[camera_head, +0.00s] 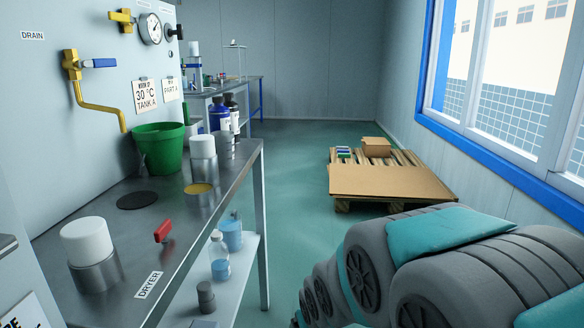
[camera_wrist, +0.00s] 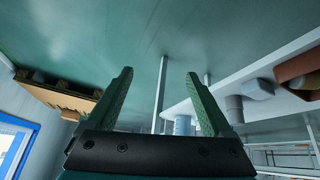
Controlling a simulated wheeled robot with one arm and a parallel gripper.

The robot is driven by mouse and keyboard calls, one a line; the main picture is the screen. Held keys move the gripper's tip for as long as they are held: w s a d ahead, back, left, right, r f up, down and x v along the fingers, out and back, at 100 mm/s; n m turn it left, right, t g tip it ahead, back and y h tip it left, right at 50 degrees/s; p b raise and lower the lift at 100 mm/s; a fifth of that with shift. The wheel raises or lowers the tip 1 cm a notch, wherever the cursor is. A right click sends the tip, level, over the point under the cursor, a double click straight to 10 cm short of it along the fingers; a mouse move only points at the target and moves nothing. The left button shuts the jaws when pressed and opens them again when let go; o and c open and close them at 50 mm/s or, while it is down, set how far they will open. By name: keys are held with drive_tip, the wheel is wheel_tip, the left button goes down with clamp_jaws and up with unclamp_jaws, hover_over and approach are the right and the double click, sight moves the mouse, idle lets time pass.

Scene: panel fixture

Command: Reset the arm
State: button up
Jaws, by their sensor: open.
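My gripper (camera_wrist: 160,75) shows in the wrist view with its two dark green fingers spread apart. Nothing is between them, and green floor lies behind the gap. The wrist view appears upside down, with the floor at the top. My grey and teal arm (camera_head: 430,262) lies folded across the lower right of the head view. Its gripper is not visible there.
The metal bench (camera_head: 120,262) at left holds a green bucket (camera_head: 160,148), white-topped cylinders and a red handle (camera_head: 163,231). Bottles stand on its lower shelf. A pallet (camera_head: 388,184) with cardboard stands by the window wall. The floor (camera_head: 290,190) between is clear.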

drive_tip(key=s+d+r+m+g, duration=0.1)
drive_tip(key=s+d+r+g, duration=0.1)
drive_tip(key=s, duration=0.8)
drive_tip(key=s+d+r+m+g, duration=0.1)
drive_tip(key=s+d, duration=0.4)
drive_tip(key=s, duration=0.5)
drive_tip(key=s+d+r+m+g+h+p, duration=0.1)
drive_tip(key=s+d+r+g, duration=0.2)
drive_tip(key=s, duration=0.7)
drive_tip(key=shift+d+r+g, duration=0.15)
drive_tip(key=shift+d+g, duration=0.3)
drive_tip(key=shift+g, duration=0.55)
